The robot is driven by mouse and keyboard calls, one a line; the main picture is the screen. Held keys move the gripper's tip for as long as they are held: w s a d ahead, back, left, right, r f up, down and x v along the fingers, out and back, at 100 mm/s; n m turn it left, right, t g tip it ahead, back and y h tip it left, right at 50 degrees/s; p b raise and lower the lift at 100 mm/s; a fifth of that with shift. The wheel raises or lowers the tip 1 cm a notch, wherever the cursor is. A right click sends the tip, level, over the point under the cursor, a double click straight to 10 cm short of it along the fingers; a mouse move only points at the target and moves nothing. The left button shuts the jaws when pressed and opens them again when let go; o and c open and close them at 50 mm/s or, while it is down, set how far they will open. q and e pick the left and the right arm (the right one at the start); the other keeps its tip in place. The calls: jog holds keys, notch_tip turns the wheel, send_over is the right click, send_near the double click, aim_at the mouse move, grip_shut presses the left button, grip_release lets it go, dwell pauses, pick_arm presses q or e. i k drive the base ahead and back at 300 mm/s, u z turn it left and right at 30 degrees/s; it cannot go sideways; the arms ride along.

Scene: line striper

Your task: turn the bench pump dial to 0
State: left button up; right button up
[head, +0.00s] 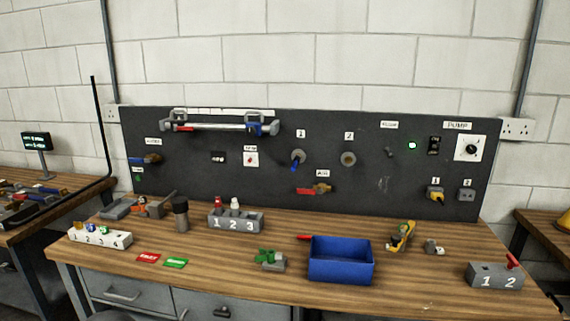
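The pump dial (470,149) is a dark round knob on a white square plate at the right end of the black panel, beside the PUMP label (457,125). The plate's markings are too small to read, so I cannot tell where the knob points. A black switch (434,146) sits just left of the dial plate. Neither of my grippers shows in the head view.
The wooden bench (400,285) stands below the panel. A blue bin (341,262), a yellow tool (401,236) and a grey block marked 1 and 2 (495,277) stand on it.

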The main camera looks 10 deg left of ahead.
aim_at(471, 148)
jog(key=z, duration=1.25)
jog(key=i, duration=0.15)
jog(key=u, duration=2.85)
jog(key=i, duration=0.15)
jog(key=u, duration=1.45)
jog(key=k, duration=1.65)
jog(key=z, duration=2.1)
jog(key=k, duration=0.1)
jog(key=u, duration=0.95)
